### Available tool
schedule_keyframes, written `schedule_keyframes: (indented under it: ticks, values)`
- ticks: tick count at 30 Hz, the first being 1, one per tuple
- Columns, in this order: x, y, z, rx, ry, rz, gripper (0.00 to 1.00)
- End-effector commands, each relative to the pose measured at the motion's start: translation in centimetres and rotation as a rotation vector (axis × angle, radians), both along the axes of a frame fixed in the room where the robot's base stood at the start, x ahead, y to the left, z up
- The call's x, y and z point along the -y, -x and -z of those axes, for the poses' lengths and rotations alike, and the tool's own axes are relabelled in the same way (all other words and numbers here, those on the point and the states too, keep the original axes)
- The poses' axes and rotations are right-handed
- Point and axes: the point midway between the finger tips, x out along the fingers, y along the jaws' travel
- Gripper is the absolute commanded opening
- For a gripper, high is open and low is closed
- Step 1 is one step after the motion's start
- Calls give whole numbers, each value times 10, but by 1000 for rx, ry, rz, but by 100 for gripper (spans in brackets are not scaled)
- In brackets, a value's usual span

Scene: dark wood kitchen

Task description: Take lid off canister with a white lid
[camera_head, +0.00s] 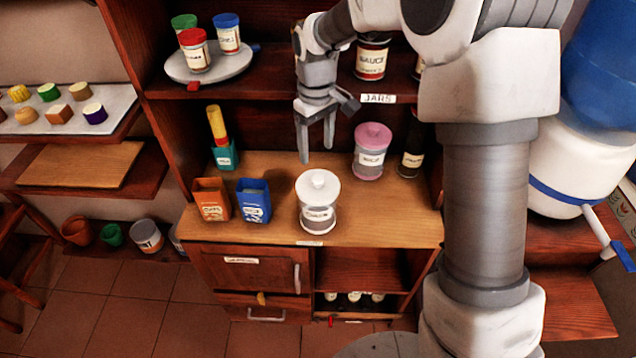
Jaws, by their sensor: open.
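The canister (319,218) is a short clear jar with a label, and it stands upright on the wooden counter near its front edge. Its white lid (317,186) has a round knob on top and sits on the canister. My gripper (317,157) is open and empty, with its fingers pointing down. In the picture it is just above the lid's knob, apart from it; how far apart in depth I cannot tell.
A canister with a pink lid (372,150) and a dark bottle (411,152) stand to the right. An orange box (211,200) and a blue box (253,201) stand to the left. A shelf with jars (371,60) is above. The counter (400,225) right of the white-lidded canister is clear.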

Motion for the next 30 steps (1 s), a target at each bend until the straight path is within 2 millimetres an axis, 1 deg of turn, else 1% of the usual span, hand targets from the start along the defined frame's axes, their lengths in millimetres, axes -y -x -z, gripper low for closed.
schedule_keyframes:
  ticks: [1,4,6,11,14,18,21,24,30]
  values:
    - [0,1,12,-4,1,-1,74]
    - [0,1,27,-3,1,-1,74]
    - [0,0,35,-1,1,-2,74]
    - [0,0,43,-1,1,-1,74]
    - [2,0,55,-4,2,-1,74]
    - [3,0,77,-3,1,0,74]
    - [3,-1,88,-2,1,0,74]
    - [3,-1,92,0,0,0,74]
    - [3,-1,92,1,1,0,74]
